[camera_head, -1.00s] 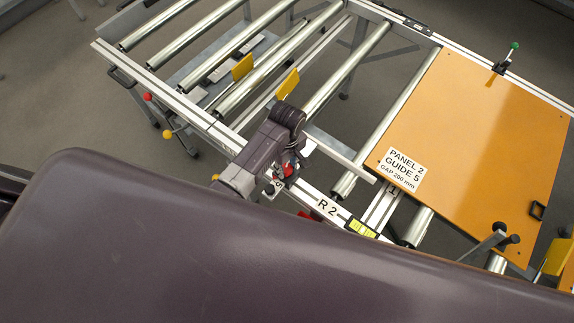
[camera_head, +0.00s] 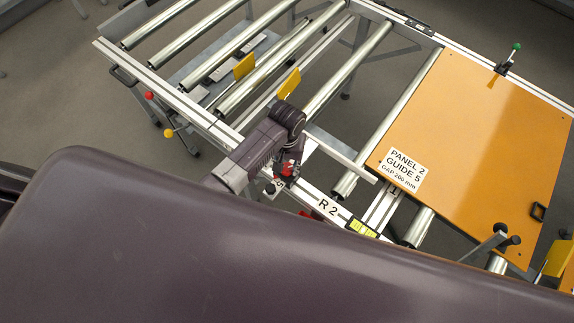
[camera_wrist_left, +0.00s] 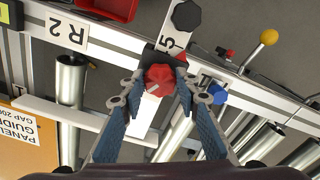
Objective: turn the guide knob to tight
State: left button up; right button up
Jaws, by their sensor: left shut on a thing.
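The red guide knob (camera_wrist_left: 159,77) sits on a dark block on the frame rail, beside a plate marked 5, in the left wrist view. My left gripper (camera_wrist_left: 160,92) has one finger on each side of the knob and is shut on it. In the head view my left gripper (camera_head: 287,168) is over the rail, and its wrist hides most of the knob. The knob's tight and loose marks cannot be read. My right gripper is not in view.
An orange panel (camera_head: 480,140) labelled "PANEL 2 GUIDE 5 GAP 200 mm" (camera_head: 401,170) lies on the rollers at right. A black knob (camera_wrist_left: 187,15), a blue part (camera_wrist_left: 217,92) and a yellow ball handle (camera_wrist_left: 268,37) are near the gripper. A red tray (camera_wrist_left: 110,8) is behind the rail.

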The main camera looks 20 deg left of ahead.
aim_at(286, 168)
pick_arm(q)
jog(key=m, duration=0.5)
jog(key=shift+a+m, duration=0.15)
jog(key=shift+m, duration=0.15)
jog(key=shift+w+m, duration=0.1)
jog(key=shift+m, duration=1.7)
jog(key=o, duration=1.2)
jog(key=shift+c, duration=0.2)
notch_tip(286, 168, up, 12)
